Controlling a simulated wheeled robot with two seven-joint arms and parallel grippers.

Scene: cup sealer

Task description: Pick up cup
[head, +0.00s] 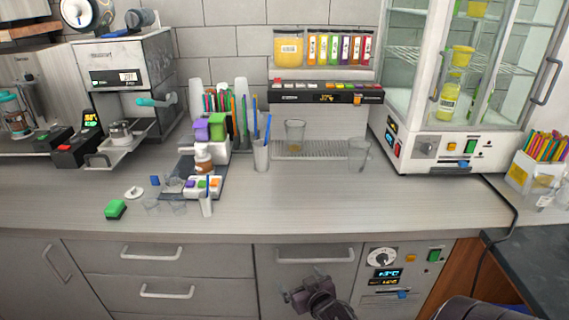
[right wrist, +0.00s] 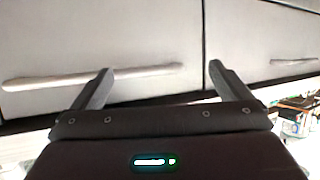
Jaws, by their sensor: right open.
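A clear cup (head: 295,134) stands on the metal grate under the cup sealer (head: 325,97), with something yellowish low in it. Another clear cup (head: 358,154) stands to its right, near the grate's right end. My right gripper (head: 305,290) is low in front of the drawers, below the counter edge and well away from both cups. In the right wrist view its two fingers (right wrist: 160,85) are apart with nothing between them. The cups are not recognisable in the right wrist view. My left gripper is not in view.
The counter (head: 330,205) is clear along its front middle and right. A cup with straws (head: 261,155) stands left of the grate. A white glass-door cabinet (head: 445,150) stands at right, a coffee machine (head: 128,75) at left. Drawer handles (head: 314,259) stick out below the counter.

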